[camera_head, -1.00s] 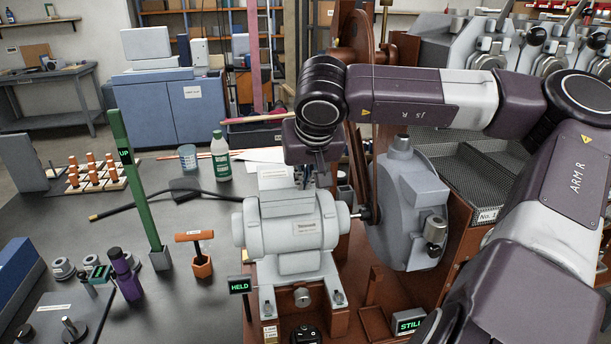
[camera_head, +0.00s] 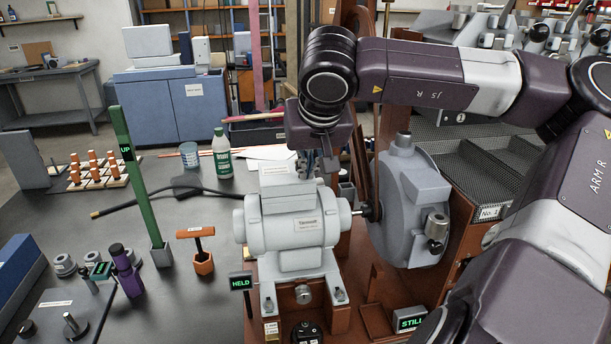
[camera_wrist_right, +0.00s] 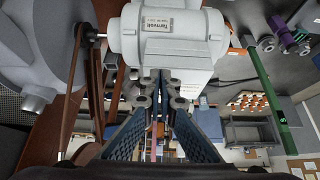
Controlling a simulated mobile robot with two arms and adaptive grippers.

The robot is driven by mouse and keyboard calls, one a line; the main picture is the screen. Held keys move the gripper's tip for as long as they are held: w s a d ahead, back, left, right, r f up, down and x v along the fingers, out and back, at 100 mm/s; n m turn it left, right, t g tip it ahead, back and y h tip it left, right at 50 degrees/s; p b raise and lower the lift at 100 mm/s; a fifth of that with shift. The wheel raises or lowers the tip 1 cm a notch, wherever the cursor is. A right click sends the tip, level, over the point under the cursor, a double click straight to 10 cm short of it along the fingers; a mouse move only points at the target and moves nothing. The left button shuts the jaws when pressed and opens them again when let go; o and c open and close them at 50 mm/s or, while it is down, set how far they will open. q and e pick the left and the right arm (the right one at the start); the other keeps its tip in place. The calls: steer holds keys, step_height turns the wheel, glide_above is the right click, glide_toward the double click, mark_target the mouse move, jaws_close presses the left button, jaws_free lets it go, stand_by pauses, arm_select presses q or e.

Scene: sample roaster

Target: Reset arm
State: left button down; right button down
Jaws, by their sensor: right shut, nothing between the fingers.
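My right arm comes in from the right and bends down over the bench in the head view. My right gripper (camera_head: 306,166) hangs just behind and above the grey motor (camera_head: 295,222), partly hidden by my wrist. In the right wrist view the fingers of my right gripper (camera_wrist_right: 158,88) are together with nothing between them, and the motor (camera_wrist_right: 180,35) fills the top middle. I cannot tell whether the fingertips touch the motor. My left gripper is not in view.
A grey drum housing (camera_head: 408,210) stands right of the motor. A green post marked UP (camera_head: 140,190) and an orange T-handle (camera_head: 202,250) stand to the left. A green-white bottle (camera_head: 222,154) is behind. Signs read HELD (camera_head: 241,282) and STILL (camera_head: 410,320). The left bench is partly clear.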

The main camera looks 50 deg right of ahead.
steer(key=v, duration=0.8)
